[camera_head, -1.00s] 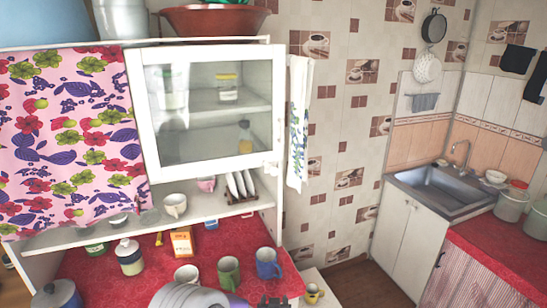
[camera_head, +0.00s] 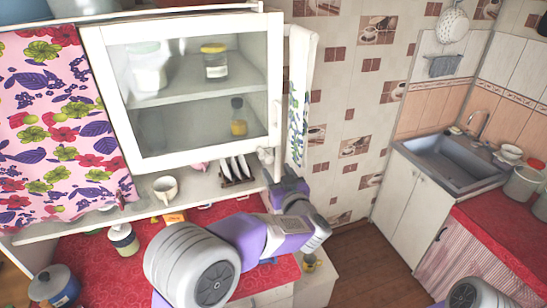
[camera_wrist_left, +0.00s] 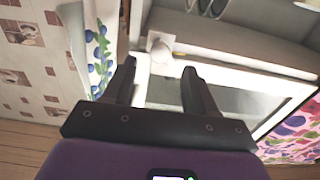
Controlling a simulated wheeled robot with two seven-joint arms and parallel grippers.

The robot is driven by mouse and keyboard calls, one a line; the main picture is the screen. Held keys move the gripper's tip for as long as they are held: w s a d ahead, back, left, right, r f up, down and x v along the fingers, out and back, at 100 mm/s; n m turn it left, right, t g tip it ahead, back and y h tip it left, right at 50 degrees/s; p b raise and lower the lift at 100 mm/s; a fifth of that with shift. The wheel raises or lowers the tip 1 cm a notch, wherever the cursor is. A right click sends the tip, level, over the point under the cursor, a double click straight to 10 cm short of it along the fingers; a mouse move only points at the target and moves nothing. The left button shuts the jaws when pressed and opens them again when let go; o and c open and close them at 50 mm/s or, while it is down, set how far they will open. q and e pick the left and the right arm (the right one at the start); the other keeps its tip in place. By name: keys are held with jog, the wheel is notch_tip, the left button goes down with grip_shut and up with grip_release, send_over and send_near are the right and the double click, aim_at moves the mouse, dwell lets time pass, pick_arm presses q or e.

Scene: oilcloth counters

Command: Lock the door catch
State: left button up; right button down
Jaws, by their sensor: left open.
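The white cabinet door (camera_head: 104,105) with a glass pane appears shut, or nearly so, in the head view. A small white knob-like catch (camera_head: 266,156) shows at its lower right corner. In the left wrist view the round white catch (camera_wrist_left: 161,52) stands on a pale square plate. My left gripper (camera_head: 283,178) is just below and right of the catch, with its jaws open. In the wrist view, the fingertips of my left gripper (camera_wrist_left: 158,67) lie either side of the catch's line, and nothing is held. Whether they touch it cannot be told. My right gripper is out of view.
A towel (camera_head: 299,95) hangs beside the door's right edge. A flowered curtain (camera_head: 60,120) hangs at left. A white cup (camera_head: 166,188) and a plate rack (camera_head: 236,170) stand on the shelf below. A sink (camera_head: 450,160) is at far right.

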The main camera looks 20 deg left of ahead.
aim_at(270, 161)
pick_arm(q)
jog(key=shift+p+x, duration=0.4)
jog(key=shift+x, duration=2.35)
jog(key=shift+f, duration=0.1)
jog(key=c, duration=1)
jog(key=m+p, duration=0.2)
jog(key=p, duration=0.1)
jog(key=m+p, duration=0.2)
jog(key=p, duration=0.1)
jog(key=shift+r, duration=0.25)
jog(key=shift+c, duration=0.2)
jog(key=shift+f+m+p, duration=0.1)
jog(key=shift+m+p, duration=0.6)
jog(key=shift+m, duration=0.3)
jog(key=shift+f+m, duration=0.1)
jog(key=shift+m, duration=1)
jog(key=o, duration=1)
